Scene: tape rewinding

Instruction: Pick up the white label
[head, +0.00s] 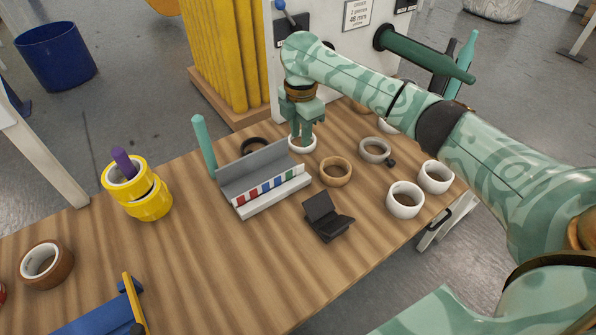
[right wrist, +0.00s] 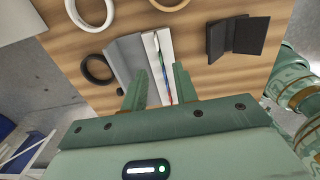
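A grey label holder (head: 250,166) with a white front ledge (head: 275,198) stands on the wooden table in the middle of the head view. A row of small red, blue and green labels (head: 266,186) with white between them stands in it. I cannot tell a single white label apart for sure. The holder also shows in the right wrist view (right wrist: 126,52), partly between my fingers. My right gripper (head: 302,141) points down behind the holder's right end, in front of a white ring (head: 313,150). Its fingers (right wrist: 160,72) are apart and empty. My left gripper is out of view.
A brown tape roll (head: 336,171), grey ring (head: 375,150), white rings (head: 405,199) and a black stand (head: 327,217) lie right of the holder. A teal post (head: 203,142) stands left of it. Yellow tape rolls (head: 146,203) stand further left. The table's front middle is clear.

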